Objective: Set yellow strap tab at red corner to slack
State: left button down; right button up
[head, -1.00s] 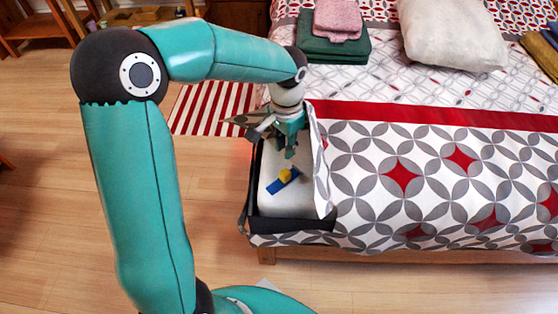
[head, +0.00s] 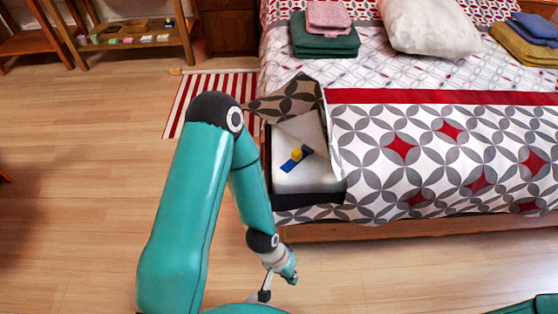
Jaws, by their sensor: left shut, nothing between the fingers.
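The yellow tab (head: 297,154) sits on a short blue strap (head: 290,165) on the white mattress corner (head: 310,175), where the patterned cover is folded back. A small dark piece shows at the strap's upper right end. No red mark is clear at this corner. My left gripper (head: 290,276) is shut and empty, low in front of the bed and well away from the tab. My right gripper is out of view.
The folded cover flap (head: 290,102) stands up behind the mattress corner. Green and pink towels (head: 325,38) and a white pillow (head: 430,25) lie farther back on the bed. A red-striped rug (head: 190,95) lies left of it. The wooden floor at left is clear.

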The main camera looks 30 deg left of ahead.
aim_at(296, 155)
jog(key=u, duration=0.1)
jog(key=i, duration=0.2)
jog(key=u, duration=2.5)
jog(key=k, duration=1)
jog(key=u, duration=1.2)
jog(key=i, duration=0.1)
jog(key=z, duration=2.7)
jog(key=i, duration=1)
jog(key=u, duration=0.1)
